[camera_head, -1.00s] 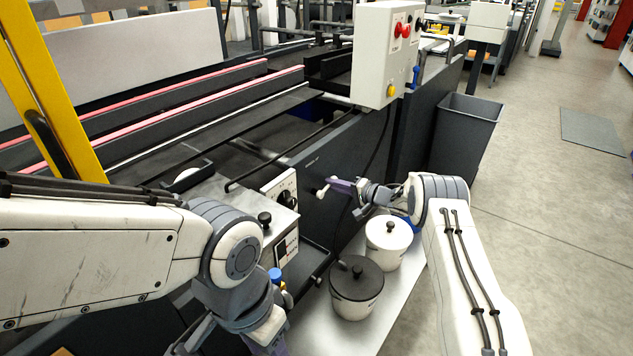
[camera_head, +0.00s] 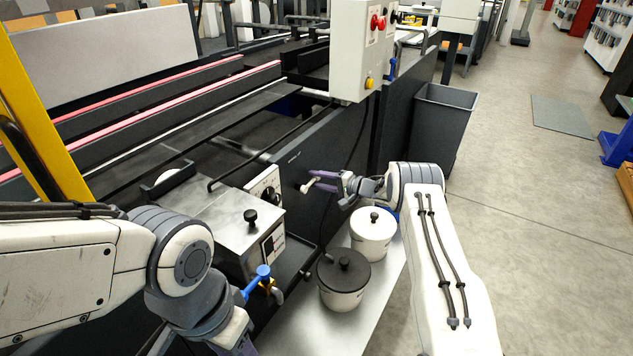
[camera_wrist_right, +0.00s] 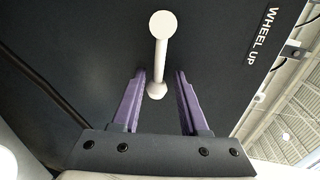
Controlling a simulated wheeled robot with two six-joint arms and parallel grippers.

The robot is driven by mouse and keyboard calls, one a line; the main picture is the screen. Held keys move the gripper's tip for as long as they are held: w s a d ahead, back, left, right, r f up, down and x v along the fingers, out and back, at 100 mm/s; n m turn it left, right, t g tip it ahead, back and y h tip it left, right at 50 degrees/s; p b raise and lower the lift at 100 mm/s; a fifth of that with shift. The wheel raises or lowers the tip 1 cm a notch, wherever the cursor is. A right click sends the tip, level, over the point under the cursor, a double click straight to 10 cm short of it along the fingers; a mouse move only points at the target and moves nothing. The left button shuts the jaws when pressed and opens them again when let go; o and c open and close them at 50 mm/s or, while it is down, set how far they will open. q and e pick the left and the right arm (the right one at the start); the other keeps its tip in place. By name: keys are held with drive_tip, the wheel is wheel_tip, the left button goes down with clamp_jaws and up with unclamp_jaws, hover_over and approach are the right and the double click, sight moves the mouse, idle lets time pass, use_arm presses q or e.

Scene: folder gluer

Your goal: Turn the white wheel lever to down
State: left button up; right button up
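The white wheel lever (camera_head: 306,187) sticks out from the dark side panel of the machine. In the right wrist view the lever (camera_wrist_right: 161,50) has a round white knob at the top and a stem running down to a smaller rounded end. A "WHEEL UP" label (camera_wrist_right: 264,33) is on the panel to its right. My right gripper (camera_head: 319,181) is at the lever. In the wrist view its purple fingers (camera_wrist_right: 160,76) are open, one on each side of the lever's lower part, with gaps on both sides. My left arm is at the lower left; its fingers are not visible.
A white pot (camera_head: 371,243) and a dark-lidded pot (camera_head: 341,288) stand on a metal shelf below my right arm. A grey control box (camera_head: 358,60) hangs above. A metal glue unit with a blue valve handle (camera_head: 257,277) is at the left. A dark bin (camera_head: 441,125) stands behind.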

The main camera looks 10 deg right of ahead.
drive_tip(key=shift+f, duration=0.1)
drive_tip(key=v, duration=1)
drive_tip(key=shift+s+p, duration=0.2)
drive_tip(key=shift+p, duration=0.25)
drive_tip(key=shift+d, duration=0.15)
